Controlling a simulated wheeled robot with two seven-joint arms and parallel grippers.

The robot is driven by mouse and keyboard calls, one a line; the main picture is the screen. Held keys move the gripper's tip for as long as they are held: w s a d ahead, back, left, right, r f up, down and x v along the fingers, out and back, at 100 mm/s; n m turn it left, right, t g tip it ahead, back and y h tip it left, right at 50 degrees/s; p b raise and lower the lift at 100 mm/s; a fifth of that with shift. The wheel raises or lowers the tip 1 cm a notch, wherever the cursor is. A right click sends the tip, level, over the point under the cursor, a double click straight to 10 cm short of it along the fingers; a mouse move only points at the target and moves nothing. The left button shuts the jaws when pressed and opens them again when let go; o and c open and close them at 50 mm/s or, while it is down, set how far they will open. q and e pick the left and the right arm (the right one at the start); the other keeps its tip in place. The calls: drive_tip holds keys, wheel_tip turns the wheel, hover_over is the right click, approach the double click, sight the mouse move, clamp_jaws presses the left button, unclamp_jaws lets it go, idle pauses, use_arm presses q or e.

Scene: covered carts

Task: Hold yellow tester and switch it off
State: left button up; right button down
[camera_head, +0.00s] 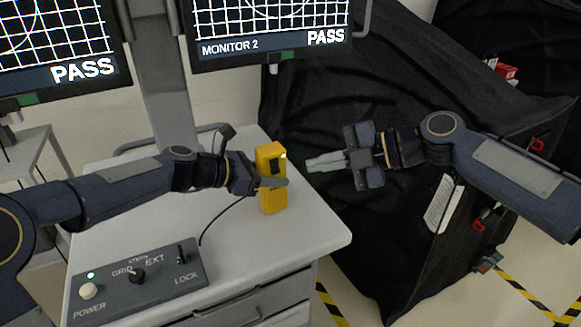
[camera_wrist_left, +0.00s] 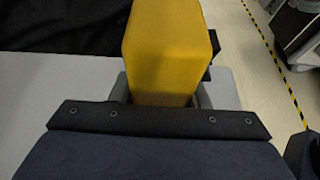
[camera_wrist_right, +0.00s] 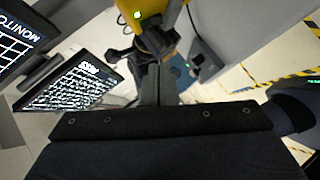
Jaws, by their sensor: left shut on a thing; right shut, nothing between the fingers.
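The yellow tester (camera_head: 270,200) stands upright at the right part of the grey cabinet top in the head view, with a dark patch near its top. My left gripper (camera_head: 272,183) is shut on it; in the left wrist view the yellow body (camera_wrist_left: 162,50) sits between the two fingers. In the right wrist view the tester (camera_wrist_right: 145,12) shows a lit green spot on its face. My right gripper (camera_head: 312,163) is shut and empty, to the right of the tester and apart from it, pointing towards it. The tester's switch is not clear.
A control box (camera_head: 150,290) with knobs sits at the cabinet's front left. Two monitors reading PASS, one of them Monitor 2 (camera_head: 270,30), hang above. A black covered cart (camera_head: 400,90) stands at the right. The cabinet top (camera_head: 310,235) is clear in front of the tester.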

sight(276, 171)
drive_tip(key=w+a+f, duration=0.4)
drive_tip(key=a, duration=0.1)
drive_tip(key=shift+w+a, duration=0.25)
drive_tip(key=shift+a, duration=0.1)
drive_tip(key=shift+w+f, duration=0.3)
drive_tip(key=shift+f, duration=0.1)
drive_tip(key=shift+r, duration=0.1)
